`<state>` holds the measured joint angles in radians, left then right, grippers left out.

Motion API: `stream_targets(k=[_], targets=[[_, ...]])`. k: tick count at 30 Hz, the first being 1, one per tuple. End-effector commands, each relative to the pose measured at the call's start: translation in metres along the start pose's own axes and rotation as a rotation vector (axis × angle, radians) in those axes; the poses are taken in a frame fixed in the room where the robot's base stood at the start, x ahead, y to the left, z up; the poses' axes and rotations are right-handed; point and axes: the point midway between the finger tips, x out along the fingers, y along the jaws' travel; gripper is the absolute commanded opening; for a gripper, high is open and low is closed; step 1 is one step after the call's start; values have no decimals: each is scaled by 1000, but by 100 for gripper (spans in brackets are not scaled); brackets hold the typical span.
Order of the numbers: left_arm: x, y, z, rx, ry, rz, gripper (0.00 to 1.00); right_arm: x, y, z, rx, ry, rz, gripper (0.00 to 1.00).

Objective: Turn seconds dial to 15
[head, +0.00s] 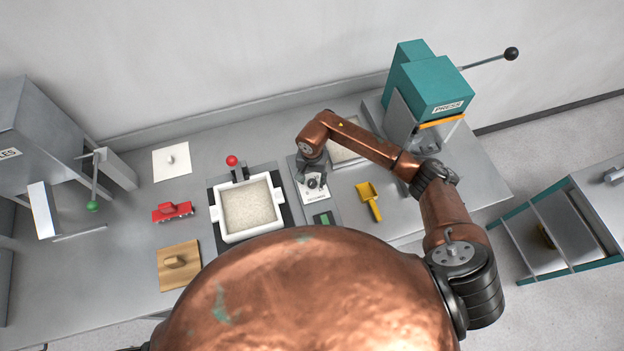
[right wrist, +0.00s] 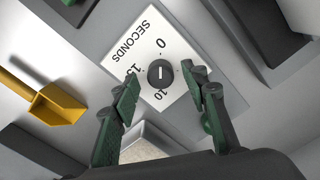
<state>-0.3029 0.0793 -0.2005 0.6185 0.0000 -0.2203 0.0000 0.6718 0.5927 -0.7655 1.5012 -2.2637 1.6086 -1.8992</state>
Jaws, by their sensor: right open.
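The seconds dial is a small round dark knob (right wrist: 160,73) on a white plate (right wrist: 148,32) marked SECONDS, with 0, 10 and 15 readable around it. A short white line on the knob lies along the 0–10 direction; I cannot tell which end is the pointer. My right gripper (right wrist: 163,80) is open, with its green fingertips on either side of the knob and gaps between them and it. In the head view my right gripper (head: 313,182) is over the plate (head: 319,196) and mostly hides the knob. My left gripper is not in view.
A white tray of pale grains (head: 219,213) stands left of the dial panel. A yellow scoop (head: 370,196) lies to its right, and the teal press (head: 430,85) stands behind on the right. A red toy train (head: 172,211) and a wooden board (head: 170,277) are farther left.

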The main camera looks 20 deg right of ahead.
Motion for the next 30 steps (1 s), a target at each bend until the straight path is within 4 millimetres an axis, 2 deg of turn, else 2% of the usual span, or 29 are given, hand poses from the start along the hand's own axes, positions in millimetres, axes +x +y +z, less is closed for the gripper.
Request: stream_targets(k=[5, 12, 30], targets=[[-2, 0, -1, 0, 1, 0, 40, 9, -1, 1, 1, -1, -2, 41], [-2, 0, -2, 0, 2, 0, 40, 10, -1, 0, 0, 0, -2, 40], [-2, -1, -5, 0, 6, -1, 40, 9, -1, 0, 0, 0, -2, 0]])
